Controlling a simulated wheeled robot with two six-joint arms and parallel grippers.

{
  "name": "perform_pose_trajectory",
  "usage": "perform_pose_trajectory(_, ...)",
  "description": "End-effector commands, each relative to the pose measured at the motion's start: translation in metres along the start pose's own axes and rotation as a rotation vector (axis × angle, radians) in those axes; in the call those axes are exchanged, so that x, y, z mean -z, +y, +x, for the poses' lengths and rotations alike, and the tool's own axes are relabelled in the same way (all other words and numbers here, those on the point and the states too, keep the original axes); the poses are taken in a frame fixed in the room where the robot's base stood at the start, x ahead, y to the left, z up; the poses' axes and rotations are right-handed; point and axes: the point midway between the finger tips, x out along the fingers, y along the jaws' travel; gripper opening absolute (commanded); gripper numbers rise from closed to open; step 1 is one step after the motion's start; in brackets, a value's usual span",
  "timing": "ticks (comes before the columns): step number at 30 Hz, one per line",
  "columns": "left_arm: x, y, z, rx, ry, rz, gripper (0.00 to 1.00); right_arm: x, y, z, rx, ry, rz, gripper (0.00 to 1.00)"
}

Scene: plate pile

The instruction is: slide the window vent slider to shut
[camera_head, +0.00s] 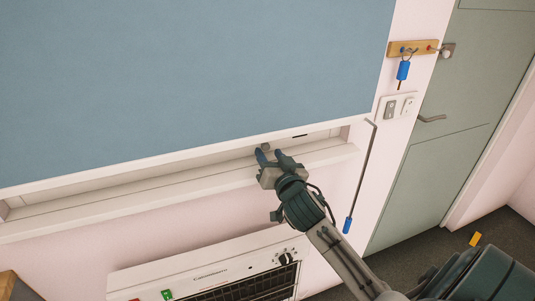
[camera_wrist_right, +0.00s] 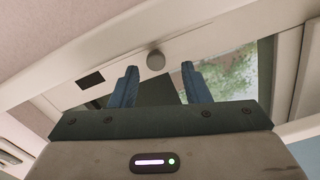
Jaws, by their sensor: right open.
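The window vent slider shows as a small round grey knob (camera_wrist_right: 156,60) on a pale strip, in the right wrist view. In the head view the knob (camera_head: 265,147) sits under the lower edge of the blue blind, right at the fingertips. My right gripper (camera_head: 269,156) is open, its two blue fingers apart. In the wrist view the gripper (camera_wrist_right: 159,72) points at the knob, which lies between and just beyond the fingertips; I cannot tell whether they touch it. A dark slot (camera_wrist_right: 90,79) shows on the strip beside the knob. My left gripper is not in view.
A blue blind (camera_head: 190,80) covers most of the window above the white sill (camera_head: 130,199). A white heater (camera_head: 215,268) stands below. A cord with a blue end (camera_head: 347,225) hangs at the right, near light switches (camera_head: 397,107) and a grey-green door (camera_head: 455,130).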

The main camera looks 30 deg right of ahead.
Motion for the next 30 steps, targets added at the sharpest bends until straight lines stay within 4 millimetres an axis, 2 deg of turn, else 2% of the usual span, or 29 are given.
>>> perform_pose_trajectory(1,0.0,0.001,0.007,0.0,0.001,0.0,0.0,-0.004,0.001,-0.011,0.002,0.0,-0.001,0.43)
perform_pose_trajectory(6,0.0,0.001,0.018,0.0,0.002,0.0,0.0,-0.004,0.0,-0.046,0.002,-0.001,-0.001,0.43)
perform_pose_trajectory(12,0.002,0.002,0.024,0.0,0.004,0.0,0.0,-0.003,-0.001,-0.075,0.002,-0.001,0.001,0.43)
perform_pose_trajectory(18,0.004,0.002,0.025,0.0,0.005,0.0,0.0,-0.001,-0.001,-0.083,0.002,0.0,0.001,0.43)
perform_pose_trajectory(30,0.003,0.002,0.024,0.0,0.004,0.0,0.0,-0.001,-0.001,-0.083,0.001,0.0,0.001,0.43)
